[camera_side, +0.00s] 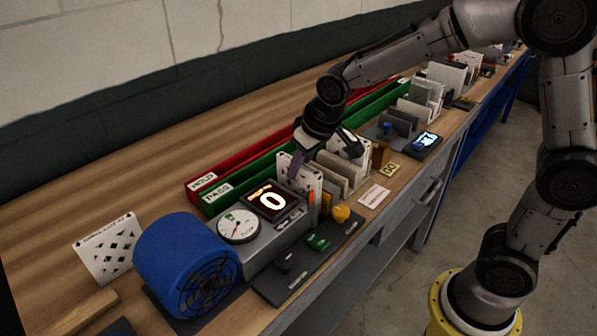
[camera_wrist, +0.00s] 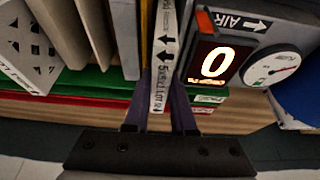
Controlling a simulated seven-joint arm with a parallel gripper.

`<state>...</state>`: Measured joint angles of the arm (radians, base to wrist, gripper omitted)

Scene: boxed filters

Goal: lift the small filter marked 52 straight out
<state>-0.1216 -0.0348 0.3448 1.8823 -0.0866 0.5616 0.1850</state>
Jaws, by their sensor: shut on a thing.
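My gripper (camera_side: 302,165) (camera_wrist: 161,88) points down at the test unit and is shut on a thin white filter. The filter (camera_wrist: 163,45) shows its narrow edge with black arrows and print between my fingers in the wrist view; I cannot read its number surely. In the side view its white face (camera_side: 314,184) has dark holes, and it stands upright beside the display reading 0 (camera_side: 271,202), its lower part hidden in the unit. Whether it has risen from its slot I cannot tell.
Beige upright panels (camera_side: 345,166) stand close on the other side. Red (camera_side: 226,176) and green (camera_side: 235,191) trays marked HOLD and PASS run behind. A gauge (camera_side: 238,226), a blue fan (camera_side: 186,265) and a leaning holed panel (camera_side: 107,248) are left.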

